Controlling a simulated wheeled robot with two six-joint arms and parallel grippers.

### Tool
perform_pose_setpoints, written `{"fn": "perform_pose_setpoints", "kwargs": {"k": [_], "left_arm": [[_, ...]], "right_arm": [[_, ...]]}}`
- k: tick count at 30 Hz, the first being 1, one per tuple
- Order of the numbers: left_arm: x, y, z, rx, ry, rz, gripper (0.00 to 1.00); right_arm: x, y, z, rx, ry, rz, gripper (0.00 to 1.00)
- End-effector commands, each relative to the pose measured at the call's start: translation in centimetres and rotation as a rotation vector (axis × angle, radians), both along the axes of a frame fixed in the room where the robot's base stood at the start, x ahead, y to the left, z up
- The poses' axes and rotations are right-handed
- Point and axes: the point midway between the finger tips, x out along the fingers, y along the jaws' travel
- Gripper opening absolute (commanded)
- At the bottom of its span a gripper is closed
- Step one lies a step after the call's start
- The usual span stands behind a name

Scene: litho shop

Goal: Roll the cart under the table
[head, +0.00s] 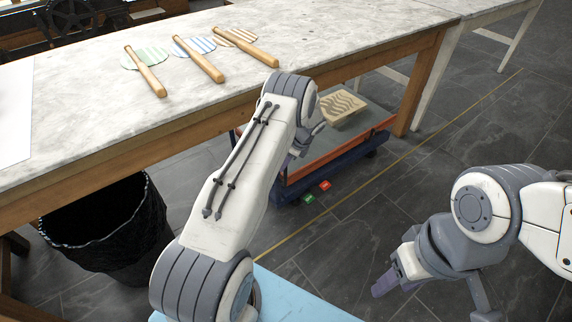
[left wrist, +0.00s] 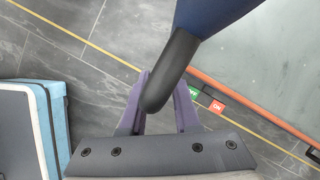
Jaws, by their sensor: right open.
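The cart (head: 375,141) is low, with a grey deck, orange rim and dark blue base. It stands partly beneath the marble-topped table (head: 215,92), its near side showing past the table's edge. A wavy-patterned block (head: 343,108) rests on its deck. Green (head: 309,198) and red (head: 325,185) tabs show at its near side; the red one reads ON in the left wrist view (left wrist: 217,107). My left gripper (left wrist: 163,82) is at a rounded dark handle (left wrist: 170,75); whether the fingers grip it is unclear. My right gripper (head: 388,281) is open and empty above the floor.
A black basket (head: 110,235) stands under the table at left. Wooden-handled tools (head: 200,60) lie on the tabletop. A yellow line (head: 400,160) crosses the dark tiled floor beside the cart. The floor at right is clear beyond my right arm.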

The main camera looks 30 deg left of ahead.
Motion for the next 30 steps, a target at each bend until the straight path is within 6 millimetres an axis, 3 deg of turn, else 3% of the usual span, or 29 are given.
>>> {"fn": "perform_pose_setpoints", "kwargs": {"k": [13, 24, 30], "left_arm": [[0.0, -0.2, 0.6, 0.002, 0.003, 0.002, 0.50], [0.5, -2.8, 7.0, 0.001, 0.000, 0.000, 0.50], [0.6, -3.8, 9.2, 0.002, 0.002, -0.001, 0.50]], "right_arm": [[0.0, 0.0, 0.2, 0.000, 0.000, 0.000, 0.50], [0.0, 0.0, 2.0, 0.000, 0.000, 0.000, 0.50], [0.0, 0.0, 2.5, 0.000, 0.000, 0.000, 0.50]]}}
